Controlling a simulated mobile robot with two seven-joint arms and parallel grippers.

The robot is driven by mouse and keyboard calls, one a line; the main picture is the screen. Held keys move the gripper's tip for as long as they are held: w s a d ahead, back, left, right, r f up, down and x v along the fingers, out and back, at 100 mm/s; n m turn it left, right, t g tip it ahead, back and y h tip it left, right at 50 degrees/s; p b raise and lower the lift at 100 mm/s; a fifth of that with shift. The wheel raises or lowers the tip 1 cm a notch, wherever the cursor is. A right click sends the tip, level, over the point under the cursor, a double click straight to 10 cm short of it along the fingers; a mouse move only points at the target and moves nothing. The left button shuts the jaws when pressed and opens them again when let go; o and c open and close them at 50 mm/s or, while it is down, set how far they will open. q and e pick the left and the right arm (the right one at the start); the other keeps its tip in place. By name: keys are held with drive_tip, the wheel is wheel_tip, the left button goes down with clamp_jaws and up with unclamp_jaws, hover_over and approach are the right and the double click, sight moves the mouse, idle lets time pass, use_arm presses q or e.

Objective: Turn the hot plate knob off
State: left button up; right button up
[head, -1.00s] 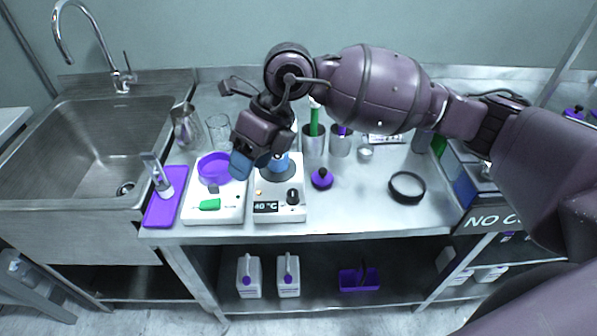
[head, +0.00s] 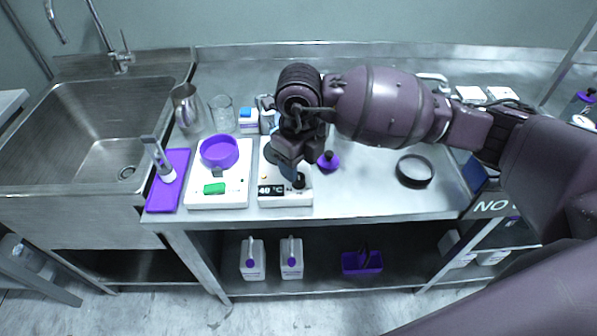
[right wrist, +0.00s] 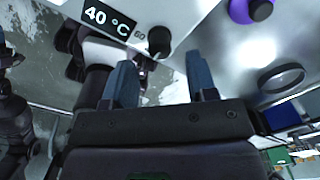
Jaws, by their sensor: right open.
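The hot plate (head: 285,203) is a white unit on the steel bench. Its display reads 40 °C, and its black knob (head: 299,182) is at the right of the front panel. In the right wrist view the knob (right wrist: 159,40) shows just beyond the fingertips, roughly centred between them. My right gripper (head: 291,172) is open, empty and points down over the panel; its blue fingers (right wrist: 160,72) are spread in the wrist view. I cannot tell whether they touch the knob. My forearm hides most of the heating surface. My left gripper is not in view.
A white scale (head: 232,198) with a purple dish (head: 219,152) stands left of the hot plate. A purple-black stoppered item (head: 328,162) is close to its right, and a black ring (head: 414,171) lies farther right. The bench between and in front is clear.

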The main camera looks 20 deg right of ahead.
sight(299, 175)
wheel_tip(299, 175, down, 2)
drive_tip(key=shift+f, duration=0.65)
drive_tip(key=shift+c, duration=0.3)
drive_tip(key=c, duration=0.9)
drive_tip(key=shift+o, duration=0.2)
